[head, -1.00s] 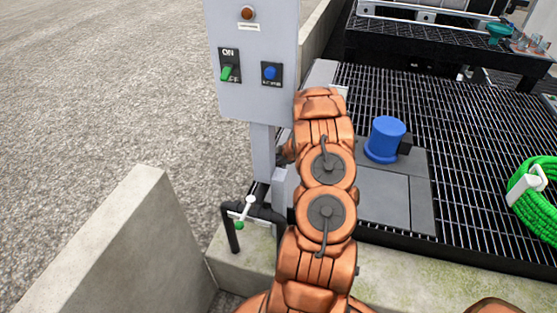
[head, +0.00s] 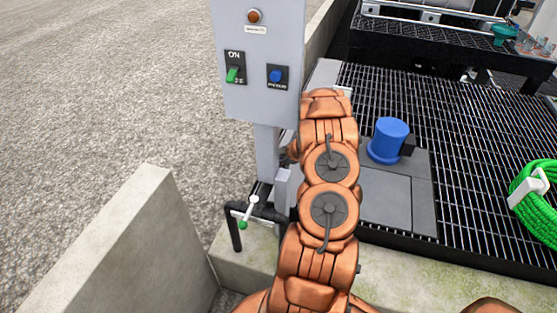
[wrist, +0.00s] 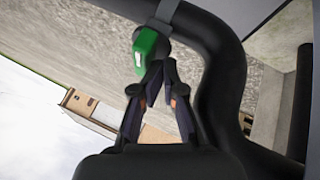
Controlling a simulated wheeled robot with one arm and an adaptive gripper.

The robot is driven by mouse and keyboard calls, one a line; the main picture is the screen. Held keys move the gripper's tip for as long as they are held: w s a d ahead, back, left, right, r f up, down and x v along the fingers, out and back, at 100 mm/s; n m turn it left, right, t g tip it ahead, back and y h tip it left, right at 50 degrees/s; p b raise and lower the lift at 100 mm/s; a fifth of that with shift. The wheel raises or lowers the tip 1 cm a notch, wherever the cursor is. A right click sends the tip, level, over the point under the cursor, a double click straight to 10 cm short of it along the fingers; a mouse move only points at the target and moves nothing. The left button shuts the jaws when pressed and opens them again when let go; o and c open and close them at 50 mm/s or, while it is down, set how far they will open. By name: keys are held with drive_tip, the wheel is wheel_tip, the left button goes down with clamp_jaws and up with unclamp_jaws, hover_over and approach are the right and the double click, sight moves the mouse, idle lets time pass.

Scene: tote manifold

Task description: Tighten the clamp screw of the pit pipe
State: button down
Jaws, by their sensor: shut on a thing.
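The black pit pipe (head: 235,232) bends down beside the control post in the head view. A light clamp piece with a small green end (head: 243,225) sits on it. In the wrist view the pipe (wrist: 222,75) curves close by, with a grey clamp band (wrist: 166,10) around it. The green screw grip (wrist: 146,48) hangs at that band. My gripper (wrist: 158,68) has its fingertips drawn together at the lower end of the green grip and is shut on it. The exact contact is partly hidden by the fingers. My gripper is hidden behind my arm in the head view.
A grey control box (head: 262,85) stands above the pipe. A concrete wall (head: 120,245) is at lower left. A blue capped unit (head: 388,138), black grating (head: 470,150) and a green hose coil (head: 535,195) lie to the right. Open gravel (head: 110,90) is at left.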

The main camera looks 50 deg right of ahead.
drive_tip(key=shift+s+d+r, duration=0.45)
drive_tip(key=shift+s+d, duration=0.25)
drive_tip(key=shift+s, duration=0.05)
drive_tip(key=a+v, duration=0.1)
drive_tip(key=v, duration=0.9)
drive_tip(key=shift+w+a+r, duration=0.25)
drive_tip(key=shift+a, duration=0.15)
